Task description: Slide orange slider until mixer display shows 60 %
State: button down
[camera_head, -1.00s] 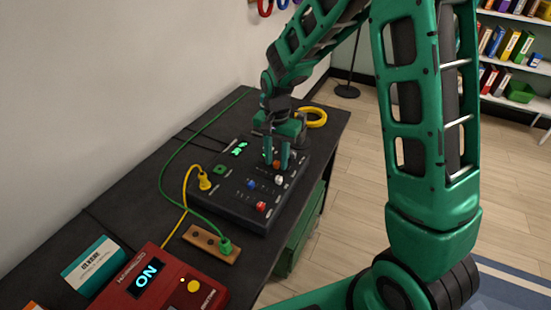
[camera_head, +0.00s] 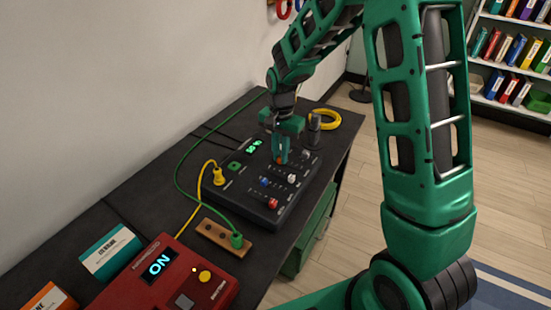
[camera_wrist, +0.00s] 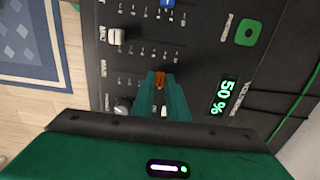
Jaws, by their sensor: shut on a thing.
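The mixer (camera_head: 258,205) is a dark box on the table with several sliders. Its display (camera_head: 255,146) glows green and reads 50 % in the wrist view (camera_wrist: 223,96). The orange slider (camera_wrist: 160,79) shows between my fingertips in the wrist view. My gripper (camera_head: 281,158) is shut on the orange slider at the far part of the mixer. In the wrist view my green fingers (camera_wrist: 161,82) hide part of its track. A white slider (camera_wrist: 116,37) and a blue slider (camera_wrist: 167,3) stand apart from my fingers. A red slider (camera_head: 272,203) is at the near end.
A yellow plug (camera_head: 218,178) and a green plug (camera_head: 236,240) with cables stand nearby. A red box (camera_head: 215,291) reading ON is in front.

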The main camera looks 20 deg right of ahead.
aim_at(280, 157)
jog(key=shift+w+a, duration=0.1)
jog(key=c, duration=1.7)
grip_release()
notch_tip(280, 157, up, 11)
jog(key=shift+f, duration=0.1)
